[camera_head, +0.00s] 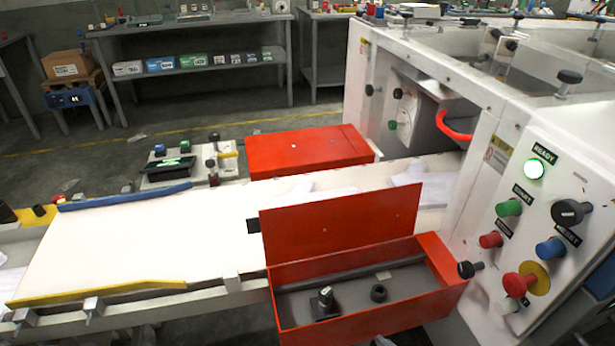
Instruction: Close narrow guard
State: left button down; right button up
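A red guard box in the foreground stands on the near side of the white conveyor (150,245). Its red lid (340,225) is raised upright along the conveyor side, so the box is open. Inside its grey interior (345,293) sit a dark knob-like part and a small black ring. A second red guard (310,150) on the far side of the conveyor has its flat top down and looks closed. I cannot tell from the picture which one is the narrow guard. Neither of my grippers is in view.
The white machine (480,130) at the right has a panel with a lit green lamp (533,169), coloured buttons and a red-on-yellow stop button (518,284). White film or gloves (325,193) lie on the conveyor. Blue (125,197) and yellow (95,292) rails edge it.

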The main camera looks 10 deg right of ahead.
aim_at(293, 233)
jog(key=k, duration=0.6)
jog(key=z, duration=1.35)
jog(key=k+j+z, duration=0.1)
jog(key=j, duration=0.2)
jog(key=k+j+z, duration=0.15)
jog(key=j, duration=0.15)
jog(key=i, duration=0.05)
